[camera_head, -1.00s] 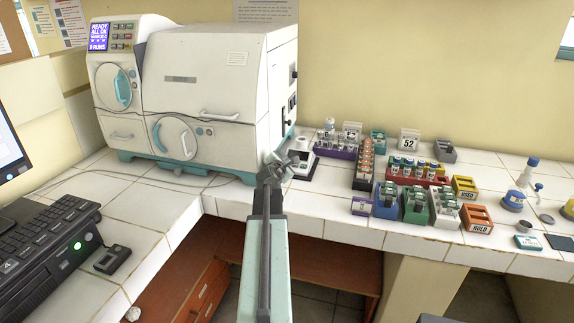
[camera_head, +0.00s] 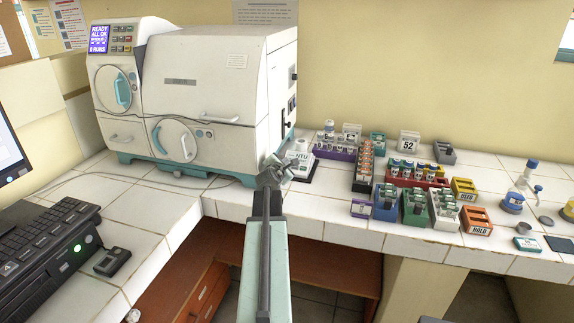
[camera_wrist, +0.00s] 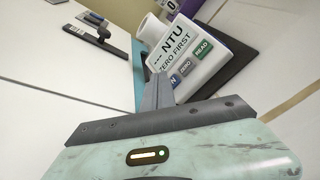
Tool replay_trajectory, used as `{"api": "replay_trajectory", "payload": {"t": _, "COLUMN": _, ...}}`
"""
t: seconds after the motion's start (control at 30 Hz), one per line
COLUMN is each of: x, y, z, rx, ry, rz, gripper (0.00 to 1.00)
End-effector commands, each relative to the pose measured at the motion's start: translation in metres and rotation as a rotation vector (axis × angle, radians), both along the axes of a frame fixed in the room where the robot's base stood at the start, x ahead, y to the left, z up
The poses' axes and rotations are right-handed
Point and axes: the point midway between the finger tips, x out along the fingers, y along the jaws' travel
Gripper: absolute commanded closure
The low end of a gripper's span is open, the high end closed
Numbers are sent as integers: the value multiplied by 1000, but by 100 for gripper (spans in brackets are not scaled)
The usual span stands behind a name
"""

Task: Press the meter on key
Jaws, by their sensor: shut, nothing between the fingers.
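The meter (camera_head: 300,160) is a small white unit on a dark base, on the counter right of the big incubator. In the wrist view the meter (camera_wrist: 188,50) shows tilted, with a screen reading "NTU" and "ZERO FIRST". Its grey ZERO key (camera_wrist: 185,66) and green READ key (camera_wrist: 202,48) are in plain view. A blue key (camera_wrist: 174,78), with only an "N" of its label showing, is partly hidden by my fingers. My gripper (camera_wrist: 158,88) is shut and empty, its tips at the near edge of the meter by that key. Contact cannot be told. My gripper (camera_head: 284,168) also shows in the head view.
The incubator (camera_head: 210,85) stands close on the left. Racks of vials, including a purple rack (camera_head: 340,153) and a red rack (camera_head: 413,180), crowd the counter on the right. A keyboard (camera_head: 50,235) lies at the lower left.

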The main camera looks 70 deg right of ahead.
Motion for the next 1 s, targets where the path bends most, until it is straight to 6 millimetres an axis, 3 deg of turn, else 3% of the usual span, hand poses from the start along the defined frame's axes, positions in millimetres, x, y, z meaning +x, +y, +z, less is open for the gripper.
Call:
{"api": "replay_trajectory", "payload": {"t": 0.27, "x": 0, "y": 1, "z": 2, "rx": 0, "ry": 0, "rz": 0, "gripper": 100}}
{"api": "replay_trajectory", "payload": {"t": 0.8, "x": -2, "y": 26, "z": 55, "rx": 0, "ry": 1, "rz": 0, "gripper": 100}}
{"api": "replay_trajectory", "payload": {"t": 1.0, "x": -1, "y": 28, "z": 54, "rx": 0, "ry": 0, "rz": 0, "gripper": 100}}
